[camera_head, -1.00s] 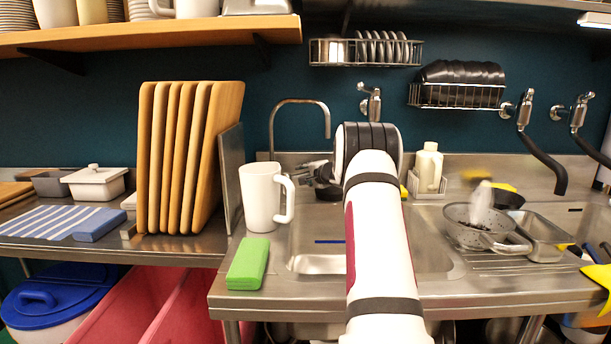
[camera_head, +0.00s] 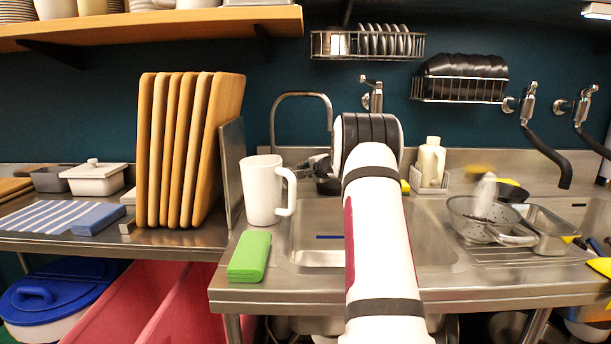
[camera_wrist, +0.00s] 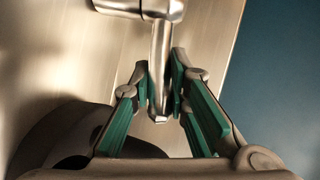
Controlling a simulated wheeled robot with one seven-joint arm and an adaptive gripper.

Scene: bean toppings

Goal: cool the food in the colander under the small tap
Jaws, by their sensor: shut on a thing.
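The small tap (camera_head: 300,95) has a thin curved metal spout behind the sink. My gripper (camera_head: 318,164) is at its base, partly hidden by my arm. In the wrist view my gripper (camera_wrist: 167,110) has its green-padded fingers on either side of a narrow metal part of the tap (camera_wrist: 160,60), shut on it. I cannot tell whether this part is a lever or the body. No running water shows.
A white mug (camera_head: 264,190) and a green box (camera_head: 249,257) stand left of the sink basin (camera_head: 318,259). A metal tray (camera_head: 548,243) is beside the colander. Cutting boards (camera_head: 188,150) stand at left. Two black-hosed taps (camera_head: 545,150) are on the right wall.

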